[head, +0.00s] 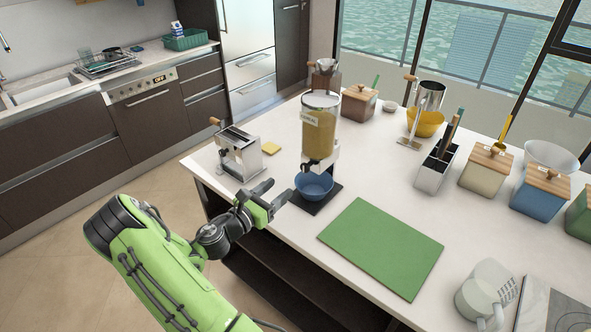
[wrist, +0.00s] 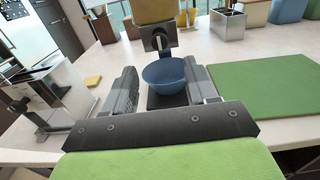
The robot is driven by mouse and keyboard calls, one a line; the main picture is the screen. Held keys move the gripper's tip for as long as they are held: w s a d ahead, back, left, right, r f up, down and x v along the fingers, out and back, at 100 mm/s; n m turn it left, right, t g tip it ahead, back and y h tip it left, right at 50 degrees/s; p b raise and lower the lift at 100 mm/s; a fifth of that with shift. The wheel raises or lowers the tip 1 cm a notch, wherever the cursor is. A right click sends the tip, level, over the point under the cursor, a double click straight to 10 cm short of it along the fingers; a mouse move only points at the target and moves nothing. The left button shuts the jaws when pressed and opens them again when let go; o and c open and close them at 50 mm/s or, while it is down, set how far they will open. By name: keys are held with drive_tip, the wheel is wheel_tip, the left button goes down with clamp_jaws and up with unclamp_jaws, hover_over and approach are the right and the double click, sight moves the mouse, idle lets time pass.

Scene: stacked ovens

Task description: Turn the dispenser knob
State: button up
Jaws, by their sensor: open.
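The dispenser (head: 319,125) stands on the white counter, a clear container filled with yellow grains on a white stand. Its dark knob shows in the wrist view (wrist: 158,43) on the front of the outlet, below the container. A blue bowl (head: 314,185) sits under the outlet on the dark base; it also shows in the wrist view (wrist: 165,76). My gripper (head: 276,192) is open and empty at the counter's near edge, in front of and apart from the bowl and knob. In the wrist view its two fingers (wrist: 158,88) frame the bowl, with the knob beyond and above.
A toaster-like metal appliance (head: 240,153) stands left of the dispenser. A green cutting board (head: 382,246) lies to the right. A utensil holder (head: 435,168) and lidded boxes (head: 486,168) stand further right. The counter between dispenser and utensil holder is mostly clear.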

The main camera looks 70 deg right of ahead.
sight(303, 168)
drive_tip(key=x, duration=1)
drive_tip(key=shift+d+p, duration=0.3)
drive_tip(key=shift+d, duration=0.05)
drive_tip(key=c, duration=1)
